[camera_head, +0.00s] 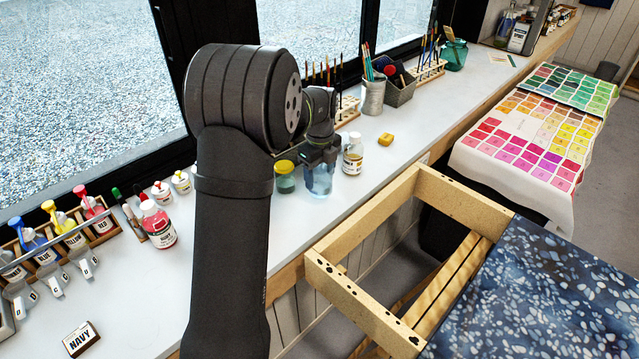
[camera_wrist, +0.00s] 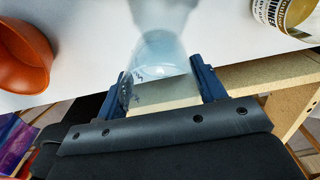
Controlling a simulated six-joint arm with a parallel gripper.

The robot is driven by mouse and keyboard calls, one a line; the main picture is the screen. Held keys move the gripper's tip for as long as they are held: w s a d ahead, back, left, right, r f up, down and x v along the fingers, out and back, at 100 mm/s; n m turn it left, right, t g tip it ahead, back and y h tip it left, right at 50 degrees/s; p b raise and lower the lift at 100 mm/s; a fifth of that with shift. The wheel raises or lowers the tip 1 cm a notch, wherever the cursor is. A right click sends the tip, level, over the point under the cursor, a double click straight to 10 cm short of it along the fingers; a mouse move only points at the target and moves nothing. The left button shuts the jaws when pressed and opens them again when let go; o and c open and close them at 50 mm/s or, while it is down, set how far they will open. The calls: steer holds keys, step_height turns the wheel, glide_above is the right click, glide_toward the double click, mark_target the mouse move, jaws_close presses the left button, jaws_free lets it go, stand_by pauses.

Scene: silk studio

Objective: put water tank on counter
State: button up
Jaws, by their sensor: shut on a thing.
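The water tank (camera_head: 319,182) is a clear, bluish jar at the counter's front edge in the head view. My gripper (camera_head: 320,158) is shut on it. In the wrist view, the clear tank (camera_wrist: 160,58) sits between the two dark blue fingers of my gripper (camera_wrist: 163,85). The white counter (camera_head: 215,270) runs below the windows and is also behind the tank in the wrist view (camera_wrist: 90,35). I cannot tell whether the tank's base touches the counter.
A yellow-lidded jar (camera_head: 285,178) stands left of the tank and a white-capped bottle (camera_head: 353,155) right of it. A yellow sponge (camera_head: 386,139) lies farther right. An orange bowl (camera_wrist: 22,58) shows in the wrist view. A wooden frame (camera_head: 350,285) stands in front of the counter.

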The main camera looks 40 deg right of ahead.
mark_target(319, 184)
steer(key=shift+w+f, duration=0.2)
steer(key=shift+f, duration=1.9)
steer(key=shift+f, duration=0.1)
steer(key=o, duration=1.1)
steer(key=shift+f, duration=0.1)
steer(key=shift+c, duration=0.2)
step_height(319, 184, up, 12)
steer(key=shift+r, duration=0.2)
steer(key=shift+f, duration=4.35)
